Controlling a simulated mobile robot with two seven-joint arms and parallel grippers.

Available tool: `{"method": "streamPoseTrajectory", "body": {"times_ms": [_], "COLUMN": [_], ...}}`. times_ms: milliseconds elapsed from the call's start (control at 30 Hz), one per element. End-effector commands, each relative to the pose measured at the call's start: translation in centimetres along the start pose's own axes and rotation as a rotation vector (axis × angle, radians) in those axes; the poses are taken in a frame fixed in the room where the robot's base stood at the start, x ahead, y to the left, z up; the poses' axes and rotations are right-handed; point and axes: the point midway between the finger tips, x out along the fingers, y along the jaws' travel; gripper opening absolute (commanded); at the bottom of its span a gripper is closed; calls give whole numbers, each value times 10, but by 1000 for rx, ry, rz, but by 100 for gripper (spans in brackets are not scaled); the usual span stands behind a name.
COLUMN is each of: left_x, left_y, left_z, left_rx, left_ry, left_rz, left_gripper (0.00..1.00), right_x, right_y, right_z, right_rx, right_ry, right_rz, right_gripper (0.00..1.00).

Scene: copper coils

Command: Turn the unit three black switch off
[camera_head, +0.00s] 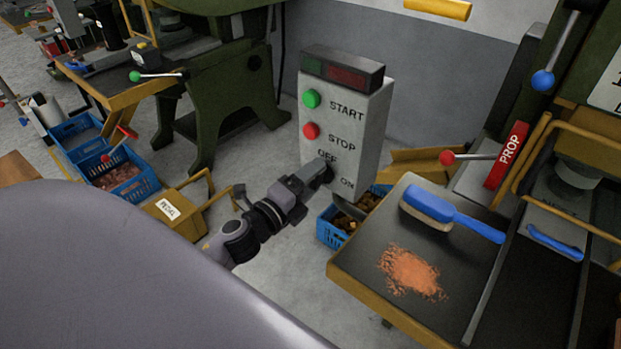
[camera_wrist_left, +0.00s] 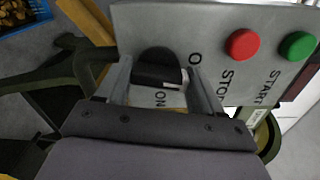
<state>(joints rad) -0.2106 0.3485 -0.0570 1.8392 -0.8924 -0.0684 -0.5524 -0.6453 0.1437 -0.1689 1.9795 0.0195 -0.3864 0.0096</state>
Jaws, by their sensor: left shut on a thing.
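A grey control box (camera_head: 350,118) stands in the middle of the head view, with a green START button (camera_head: 311,98), a red STOP button (camera_head: 310,130) and OFF and ON labels below. My left gripper (camera_head: 324,172) reaches the lower part of its face. In the left wrist view, the black switch (camera_wrist_left: 158,70) sits between the two fingers of my left gripper (camera_wrist_left: 160,85), which is shut on it. A white mark shows on the switch. The fingers partly cover the OFF and ON lettering. My right gripper is not in view.
A dark table (camera_head: 350,262) with a blue brush (camera_head: 450,213) and copper shavings (camera_head: 411,272) is at the right. A lever with a red knob (camera_head: 447,157) is close to the box's right. Blue crates (camera_head: 329,232) stand on the floor below.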

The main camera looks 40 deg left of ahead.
Motion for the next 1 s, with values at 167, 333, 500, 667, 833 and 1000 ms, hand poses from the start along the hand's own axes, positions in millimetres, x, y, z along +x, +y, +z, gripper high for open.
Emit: {"method": "streamPoseTrajectory", "body": {"times_ms": [167,333,500,667,833,1000], "left_x": [0,0,0,0,0,0], "left_y": [0,1,1,1,1,1], "left_z": [0,1,1,1,1,0], "left_rx": [-109,-174,-207,-219,-220,-221], "left_ry": [-1,-1,-1,-1,-1,-1], "left_rz": [1,1,1,1,1,1], "left_gripper": [37,37,37,37,37,77], "right_x": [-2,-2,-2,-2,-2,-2], "right_y": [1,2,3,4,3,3], "right_z": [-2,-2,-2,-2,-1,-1], "right_rx": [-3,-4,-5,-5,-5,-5], "right_ry": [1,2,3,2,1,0], "right_rz": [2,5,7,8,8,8], "right_gripper": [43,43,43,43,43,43]}}
